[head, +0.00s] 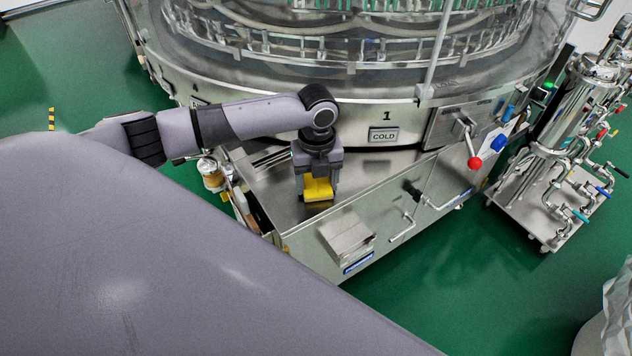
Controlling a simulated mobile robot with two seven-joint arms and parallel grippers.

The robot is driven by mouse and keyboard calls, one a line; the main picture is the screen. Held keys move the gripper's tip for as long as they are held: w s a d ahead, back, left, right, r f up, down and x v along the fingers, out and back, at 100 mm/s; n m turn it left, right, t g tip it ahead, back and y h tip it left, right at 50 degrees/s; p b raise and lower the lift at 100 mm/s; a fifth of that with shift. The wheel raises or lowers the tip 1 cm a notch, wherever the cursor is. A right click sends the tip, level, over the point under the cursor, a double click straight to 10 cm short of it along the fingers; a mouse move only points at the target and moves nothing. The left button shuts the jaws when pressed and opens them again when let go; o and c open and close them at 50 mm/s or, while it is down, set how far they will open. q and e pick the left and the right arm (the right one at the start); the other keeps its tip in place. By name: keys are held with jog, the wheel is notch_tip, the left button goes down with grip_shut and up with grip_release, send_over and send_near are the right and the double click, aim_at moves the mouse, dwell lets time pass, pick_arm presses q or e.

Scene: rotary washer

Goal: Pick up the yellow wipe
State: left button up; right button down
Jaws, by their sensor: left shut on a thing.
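The yellow wipe (318,190) is at the left part of the washer's steel ledge, below the round machine body. My left arm comes in from the left, and its gripper (318,184) points down over the wipe. The gripper is shut on the wipe, with yellow showing between and below the fingers. I cannot tell whether the wipe still touches the ledge. My right gripper is not in view.
The steel ledge (365,185) has bare room right of the wipe. A steel box (346,234) sits on its front. A red-knobbed lever (474,162) is on the right. A piped steel unit (570,120) stands farther right. The green floor (450,290) is clear in front.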

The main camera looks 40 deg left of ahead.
aim_at(317, 185)
pick_arm(q)
notch_tip(317, 185, up, 20)
jog(key=p, duration=0.4)
jog(key=shift+o, duration=0.8)
